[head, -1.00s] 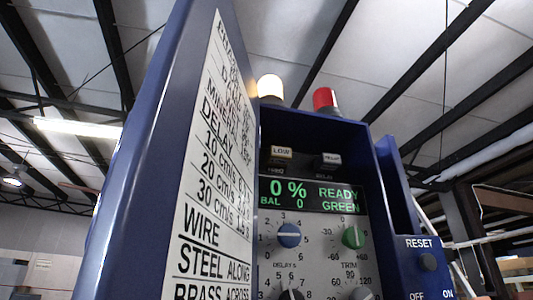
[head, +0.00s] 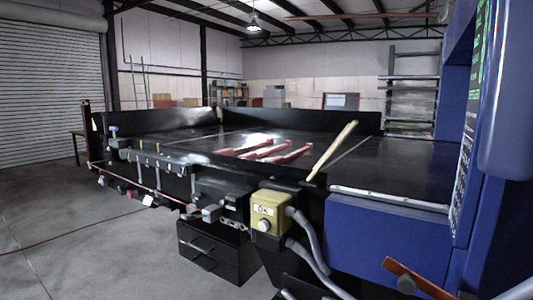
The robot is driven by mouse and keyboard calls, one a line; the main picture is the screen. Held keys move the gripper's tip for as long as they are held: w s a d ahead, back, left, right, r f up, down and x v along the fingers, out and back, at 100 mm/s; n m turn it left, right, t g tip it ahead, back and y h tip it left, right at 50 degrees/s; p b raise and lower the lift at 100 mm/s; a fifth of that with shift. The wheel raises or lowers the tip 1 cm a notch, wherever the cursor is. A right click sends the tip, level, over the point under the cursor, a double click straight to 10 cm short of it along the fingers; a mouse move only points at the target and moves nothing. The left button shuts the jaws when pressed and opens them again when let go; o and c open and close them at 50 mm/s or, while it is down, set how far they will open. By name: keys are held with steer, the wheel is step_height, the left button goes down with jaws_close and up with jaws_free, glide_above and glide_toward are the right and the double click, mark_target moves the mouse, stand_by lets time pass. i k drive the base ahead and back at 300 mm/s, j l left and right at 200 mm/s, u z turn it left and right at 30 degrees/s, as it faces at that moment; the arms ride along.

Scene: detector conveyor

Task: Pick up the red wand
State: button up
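Several red bars (head: 262,150) lie on the dark top of the conveyor (head: 400,160) in the head view, partly washed out by glare. A pale yellow stick (head: 332,151) slants up at the conveyor's near edge. An orange-brown bar (head: 421,279) shows low at the right, in front of the blue housing. Small coloured pieces (head: 148,200) hang low along the conveyor's left side, too small to make out. I cannot tell which of these, if any, is the red wand. My gripper is not in view.
A yellow control box (head: 268,213) with grey conduits is on the conveyor's near side. The blue detector housing (head: 507,200) fills the right edge. A black box (head: 215,250) stands beneath the conveyor. Grey floor (head: 60,235) is open at the left.

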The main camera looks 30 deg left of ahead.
mark_target(252, 155)
steer(key=i+j+u, duration=0.2)
steer(key=j+u, duration=0.2)
steer(key=i+j+u, duration=0.3)
steer(key=u, duration=0.15)
steer(key=i+j+u, duration=0.4)
steer(key=k, duration=0.1)
